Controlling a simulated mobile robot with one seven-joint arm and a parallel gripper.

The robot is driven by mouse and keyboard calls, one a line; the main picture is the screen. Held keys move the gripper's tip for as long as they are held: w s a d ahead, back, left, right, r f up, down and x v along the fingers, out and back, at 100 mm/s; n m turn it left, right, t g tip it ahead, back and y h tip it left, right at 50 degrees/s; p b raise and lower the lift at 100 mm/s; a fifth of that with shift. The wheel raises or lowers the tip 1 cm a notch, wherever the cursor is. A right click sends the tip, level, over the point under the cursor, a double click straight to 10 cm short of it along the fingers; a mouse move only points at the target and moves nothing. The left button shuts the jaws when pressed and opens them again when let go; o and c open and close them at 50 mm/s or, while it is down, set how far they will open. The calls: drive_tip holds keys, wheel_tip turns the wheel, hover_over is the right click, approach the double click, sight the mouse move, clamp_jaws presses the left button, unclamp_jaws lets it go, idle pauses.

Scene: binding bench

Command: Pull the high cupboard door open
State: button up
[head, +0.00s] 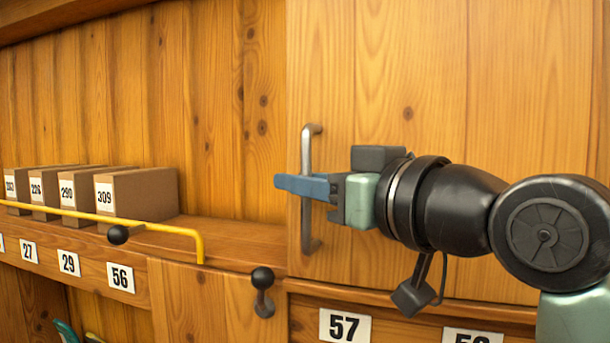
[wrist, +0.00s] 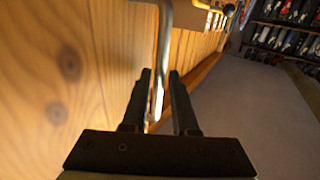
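The high cupboard door (head: 430,60) is a wide wooden panel at the right of the head view and looks closed. It also fills the left of the wrist view (wrist: 55,80). A grey metal bar handle (head: 306,150) stands upright near the door's left edge. My gripper (head: 292,185) reaches in from the right, its blue fingers level with the middle of the handle. In the wrist view the handle (wrist: 164,45) runs between the two dark fingers, with a gap visible beside it, so the gripper looks open around the bar. Contact is hard to judge.
Left of the door is an open shelf with several numbered cardboard boxes (head: 137,192) behind a yellow rail (head: 170,227). Black knobs (head: 262,279) stick out below. Number labels (head: 344,326) run under the door. In the wrist view, open floor (wrist: 245,110) lies to the right.

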drive_tip(key=shift+d, duration=0.1)
drive_tip(key=shift+c, duration=0.2)
clamp_jaws()
idle(1.2)
